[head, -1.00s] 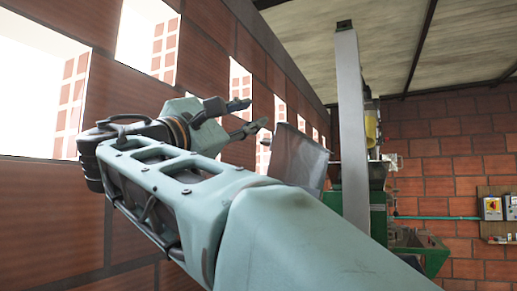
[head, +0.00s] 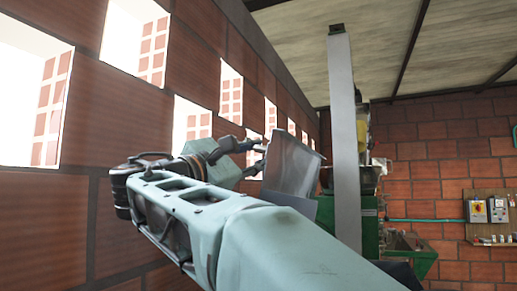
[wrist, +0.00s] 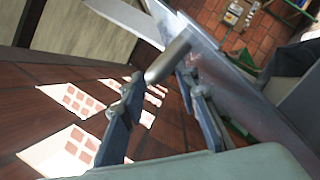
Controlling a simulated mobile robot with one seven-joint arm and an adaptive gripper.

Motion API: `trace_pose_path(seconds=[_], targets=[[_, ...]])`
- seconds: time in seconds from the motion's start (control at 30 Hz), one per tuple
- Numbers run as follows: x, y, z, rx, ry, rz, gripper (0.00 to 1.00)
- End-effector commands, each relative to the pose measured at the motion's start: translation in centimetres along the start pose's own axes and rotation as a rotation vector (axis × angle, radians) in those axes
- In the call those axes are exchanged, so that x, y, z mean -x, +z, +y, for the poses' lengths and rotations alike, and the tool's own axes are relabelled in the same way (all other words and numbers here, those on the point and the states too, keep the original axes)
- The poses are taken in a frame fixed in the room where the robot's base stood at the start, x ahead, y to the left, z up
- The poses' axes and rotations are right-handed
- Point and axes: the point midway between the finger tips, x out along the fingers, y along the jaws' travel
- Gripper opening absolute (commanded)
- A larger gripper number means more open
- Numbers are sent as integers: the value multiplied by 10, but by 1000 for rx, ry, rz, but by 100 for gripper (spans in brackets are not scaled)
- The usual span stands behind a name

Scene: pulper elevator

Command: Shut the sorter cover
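A grey metal panel (head: 292,162), which looks like the sorter cover, stands raised and tilted just beyond my gripper in the head view. In the wrist view it appears as bright sheet metal (wrist: 238,88) slanting down to the right. A grey cylindrical bar (wrist: 168,60) sticks out from it. My gripper (head: 257,152) is open at the panel's left edge, and its two fingers (wrist: 160,88) are apart in the wrist view. The bar's end lies just past the fingertips. I cannot tell whether they touch. My arm hides the lower part of the machine.
A brick wall (head: 130,105) with bright openings runs close along the left. A grey post (head: 344,130) rises right of the panel. Behind it stands a green machine (head: 410,252). Switch boxes (head: 487,211) hang on the back wall.

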Motion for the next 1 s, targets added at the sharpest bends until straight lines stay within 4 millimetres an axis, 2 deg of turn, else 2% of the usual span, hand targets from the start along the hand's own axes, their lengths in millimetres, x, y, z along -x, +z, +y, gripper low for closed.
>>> trace_pose_path(seconds=[0.13, 0.4, 0.67, 1.0], targets=[[-10, 0, 0, -1, -1, 0, 29], [-10, 0, 0, -1, 0, 0, 29], [-10, 0, 0, -1, 0, 0, 0], [-10, 0, -1, -1, -1, 0, 0]])
